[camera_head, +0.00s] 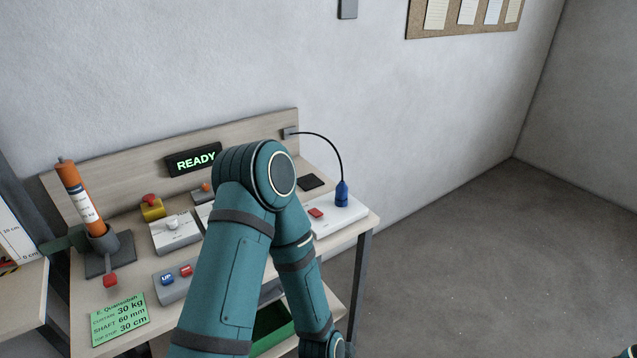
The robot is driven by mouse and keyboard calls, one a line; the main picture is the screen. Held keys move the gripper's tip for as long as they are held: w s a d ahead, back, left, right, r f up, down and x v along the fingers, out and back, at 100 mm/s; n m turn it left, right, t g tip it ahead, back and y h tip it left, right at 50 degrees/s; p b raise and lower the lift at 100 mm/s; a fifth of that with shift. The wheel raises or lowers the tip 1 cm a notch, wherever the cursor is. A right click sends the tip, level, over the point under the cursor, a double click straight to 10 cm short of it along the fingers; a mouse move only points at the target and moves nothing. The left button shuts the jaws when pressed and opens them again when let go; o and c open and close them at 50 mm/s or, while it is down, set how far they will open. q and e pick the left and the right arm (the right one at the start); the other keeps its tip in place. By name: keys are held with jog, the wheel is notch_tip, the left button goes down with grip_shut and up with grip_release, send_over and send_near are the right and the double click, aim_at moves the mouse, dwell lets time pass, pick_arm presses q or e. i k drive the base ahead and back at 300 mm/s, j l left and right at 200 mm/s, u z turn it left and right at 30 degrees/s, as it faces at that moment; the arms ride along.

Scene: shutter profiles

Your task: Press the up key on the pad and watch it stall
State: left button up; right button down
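The grey key pad (173,293) lies on the workbench near its front. It carries a blue key marked UP (167,279) and a red key (186,270); my arm hides the pad's right end. A black display (193,160) on the back panel reads READY in green. My teal arm stands in front of the bench, its elbow up and its forearm running down to the right. No gripper fingers show; the forearm leaves the picture at the bottom. Nothing touches the visible keys.
On the bench (92,325) are a green note card (120,319), an orange cartridge in a stand (80,198), a yellow box with a red button (152,208), a grey dial box (176,234) and a blue plug (341,194) on a cable. Free floor lies right.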

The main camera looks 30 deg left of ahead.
aim_at(167, 279)
jog(key=u, duration=1.95)
